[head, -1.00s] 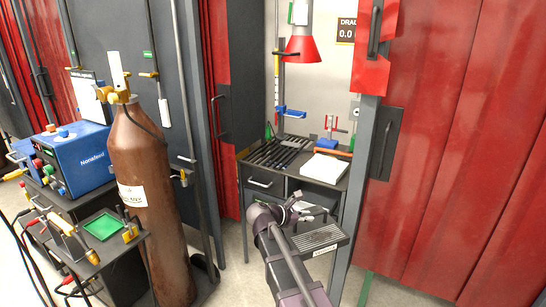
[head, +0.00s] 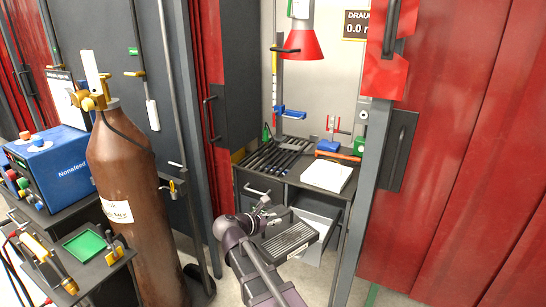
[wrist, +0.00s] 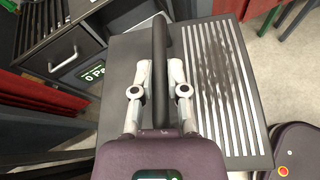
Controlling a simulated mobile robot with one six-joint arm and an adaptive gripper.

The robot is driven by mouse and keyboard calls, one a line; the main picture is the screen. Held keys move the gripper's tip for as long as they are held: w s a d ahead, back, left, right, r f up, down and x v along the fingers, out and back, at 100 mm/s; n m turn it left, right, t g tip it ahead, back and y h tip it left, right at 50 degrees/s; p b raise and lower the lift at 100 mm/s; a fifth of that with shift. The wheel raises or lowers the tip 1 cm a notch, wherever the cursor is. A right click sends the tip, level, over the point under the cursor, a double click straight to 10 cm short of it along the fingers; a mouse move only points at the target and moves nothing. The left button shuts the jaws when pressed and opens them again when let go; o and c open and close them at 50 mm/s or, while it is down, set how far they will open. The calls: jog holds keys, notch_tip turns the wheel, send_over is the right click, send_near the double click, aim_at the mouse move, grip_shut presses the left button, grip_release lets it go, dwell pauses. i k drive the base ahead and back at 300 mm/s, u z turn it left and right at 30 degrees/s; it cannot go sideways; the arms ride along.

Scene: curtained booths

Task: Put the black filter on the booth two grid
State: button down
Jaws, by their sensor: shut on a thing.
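The black filter (head: 291,240) is a flat dark panel with pale slats, held in front of the bench and below its top. In the wrist view the filter (wrist: 245,110) shows pale ribs with a dark smudge and a black bar handle (wrist: 159,65). My gripper (head: 266,207) is shut on that handle; both fingers (wrist: 158,88) flank it in the wrist view. A dark slatted grid (head: 275,158) lies on the left of the bench top, behind and above the filter. I cannot read a booth number there. Part of the grid shows at the wrist view's upper left (wrist: 45,22).
A white block (head: 327,175) sits right of the grid, with a red lamp hood (head: 305,45) above. A grey post (head: 365,190) and red curtain (head: 465,150) bound the right. A brown cylinder (head: 135,200) and blue machine (head: 50,165) stand left.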

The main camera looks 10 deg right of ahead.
aim_at(268, 162)
jog(key=u, duration=0.05)
jog(key=i, duration=1.55)
